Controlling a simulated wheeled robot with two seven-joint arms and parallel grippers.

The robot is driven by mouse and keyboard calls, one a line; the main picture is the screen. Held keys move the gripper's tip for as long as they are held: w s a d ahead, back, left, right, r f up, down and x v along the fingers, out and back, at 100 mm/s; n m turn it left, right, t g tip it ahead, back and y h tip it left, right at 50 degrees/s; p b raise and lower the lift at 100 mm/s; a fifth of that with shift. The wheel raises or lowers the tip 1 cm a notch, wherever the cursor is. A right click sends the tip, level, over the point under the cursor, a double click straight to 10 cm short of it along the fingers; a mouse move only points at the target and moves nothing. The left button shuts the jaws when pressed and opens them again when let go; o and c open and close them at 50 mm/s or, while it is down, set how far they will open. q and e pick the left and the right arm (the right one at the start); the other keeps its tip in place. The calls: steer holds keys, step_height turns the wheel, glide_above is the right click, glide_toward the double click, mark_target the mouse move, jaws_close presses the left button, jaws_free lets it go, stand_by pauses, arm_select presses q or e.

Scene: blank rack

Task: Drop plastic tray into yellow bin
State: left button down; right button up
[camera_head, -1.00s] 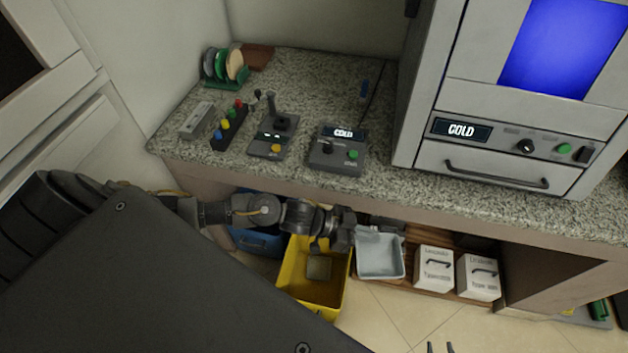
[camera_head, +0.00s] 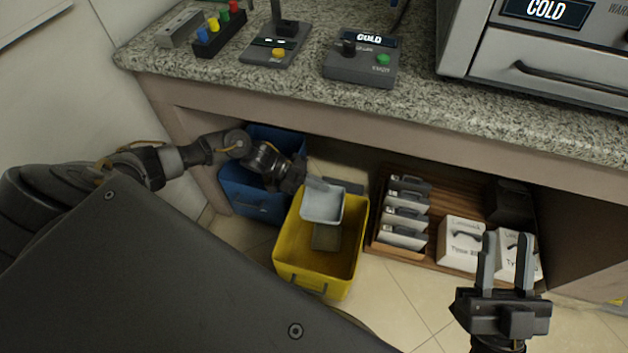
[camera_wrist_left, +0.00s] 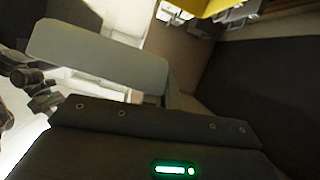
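The light grey plastic tray (camera_head: 322,205) hangs in the head view over the back part of the yellow bin (camera_head: 295,262), tilted, with its hollow side showing. My left gripper (camera_head: 308,184) is at the tray's upper left edge and appears shut on it; its fingertips are partly hidden. The left wrist view shows a pale grey panel (camera_wrist_left: 100,55), probably the tray, and part of the yellow bin (camera_wrist_left: 190,6) at the top. A flat brownish piece (camera_head: 327,237) lies inside the bin. My right gripper (camera_head: 507,240) is open and empty at the lower right.
A blue bin (camera_head: 255,204) stands left of the yellow bin under the counter (camera_head: 440,110). A wooden rack (camera_head: 390,248) with grey trays and white boxes (camera_head: 462,243) is to the right. The tiled floor (camera_head: 400,310) in front is clear.

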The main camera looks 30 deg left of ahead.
arm_select(q)
steer(key=shift+a+f, duration=0.1)
steer(key=shift+a, duration=0.15)
arm_select(e)
steer(key=shift+s+r, duration=0.2)
steer(key=shift+r, duration=0.05)
